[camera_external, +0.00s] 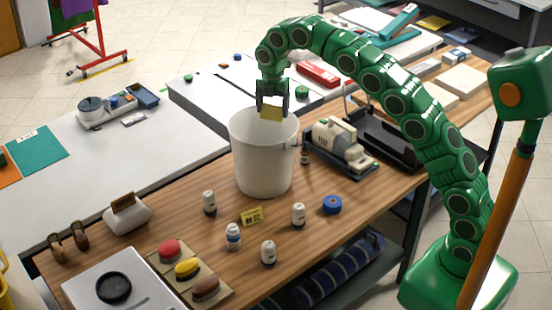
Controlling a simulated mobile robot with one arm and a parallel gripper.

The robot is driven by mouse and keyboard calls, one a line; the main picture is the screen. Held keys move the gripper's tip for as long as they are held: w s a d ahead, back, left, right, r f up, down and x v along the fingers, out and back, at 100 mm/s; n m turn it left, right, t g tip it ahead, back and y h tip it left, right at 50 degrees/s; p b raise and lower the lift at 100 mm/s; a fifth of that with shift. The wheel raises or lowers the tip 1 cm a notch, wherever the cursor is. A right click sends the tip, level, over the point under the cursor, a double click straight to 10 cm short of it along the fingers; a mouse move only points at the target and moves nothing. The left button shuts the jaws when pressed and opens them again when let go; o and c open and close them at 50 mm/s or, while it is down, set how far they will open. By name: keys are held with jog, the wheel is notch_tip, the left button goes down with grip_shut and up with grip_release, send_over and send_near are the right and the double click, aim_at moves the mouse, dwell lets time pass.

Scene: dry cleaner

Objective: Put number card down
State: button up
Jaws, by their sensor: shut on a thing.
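My gripper (272,103) is shut on a plain-looking yellow card (271,114). It appears to be just above or inside the mouth of the white bucket (262,165); the exact height is hard to tell. No number can be read on the held card. Another small yellow card (251,216) with dark markings stands on the wooden table (330,232), in front of the bucket.
Several small bottles (298,214) and a blue tape roll (332,204) stand around the front of the bucket. A beige machine (338,140) is close on its right. Coloured brushes (187,268) lie at the front left. Some bare wood lies between the bottles.

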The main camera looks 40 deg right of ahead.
aim_at(263, 115)
jog(key=shift+w+a+f+n, duration=0.25)
jog(key=shift+w+a+n, duration=0.15)
jog(key=shift+a+n, duration=0.35)
jog(key=shift+w+a+f+n, duration=0.2)
jog(key=shift+w+a+n, duration=0.3)
jog(key=shift+n, duration=0.35)
notch_tip(263, 115, down, 29)
jog(key=shift+s+r, duration=0.1)
dwell(0.5)
jog(key=o, duration=0.9)
notch_tip(263, 115, up, 12)
jog(key=shift+r, duration=0.1)
